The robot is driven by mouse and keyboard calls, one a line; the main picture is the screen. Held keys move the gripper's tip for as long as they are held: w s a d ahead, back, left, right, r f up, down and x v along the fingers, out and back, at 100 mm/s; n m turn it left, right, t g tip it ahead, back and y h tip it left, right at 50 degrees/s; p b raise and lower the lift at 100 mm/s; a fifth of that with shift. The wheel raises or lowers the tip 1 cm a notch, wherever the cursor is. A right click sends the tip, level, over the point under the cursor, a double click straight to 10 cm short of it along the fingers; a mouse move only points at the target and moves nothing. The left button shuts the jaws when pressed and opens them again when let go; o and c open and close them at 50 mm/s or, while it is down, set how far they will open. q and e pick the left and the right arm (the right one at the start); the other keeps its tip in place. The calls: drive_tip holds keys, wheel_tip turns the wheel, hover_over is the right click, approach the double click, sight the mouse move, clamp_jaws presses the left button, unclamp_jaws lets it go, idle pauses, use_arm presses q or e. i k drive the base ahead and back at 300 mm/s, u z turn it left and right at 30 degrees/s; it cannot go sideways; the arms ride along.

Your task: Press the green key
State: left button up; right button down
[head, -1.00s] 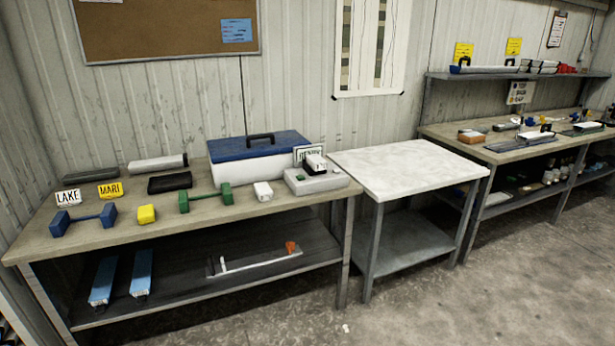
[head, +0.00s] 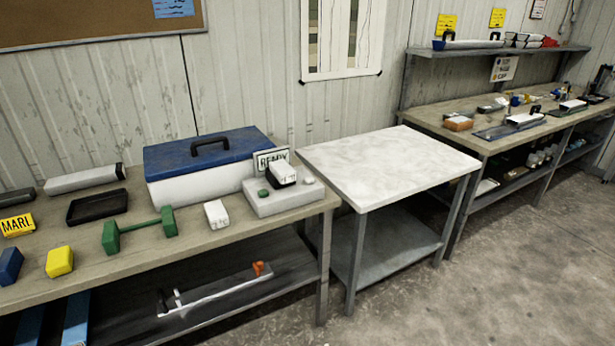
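The green key (head: 263,194) is a small round button on the left of the top of a light grey box (head: 287,203). The box sits at the right end of the left workbench. A pale round button (head: 308,180) is at the right of the same box. A white block with a dark lower edge (head: 282,173) stands between them. A sign (head: 271,160) that seems to say READY stands behind it. Neither of my grippers shows in the head view.
A blue-lidded white case (head: 205,168) stands left of the box. A white block (head: 216,214), green dumbbell (head: 140,231), black tray (head: 97,207) and yellow block (head: 60,261) lie on the workbench. An empty white-topped table (head: 392,166) stands right. The floor in front is clear.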

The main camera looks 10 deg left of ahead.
sight(263, 193)
drive_tip(key=u, duration=0.3)
drive_tip(key=i, duration=1.1)
drive_tip(key=u, duration=1.3)
drive_tip(key=i, duration=0.3)
drive_tip(key=u, duration=0.1)
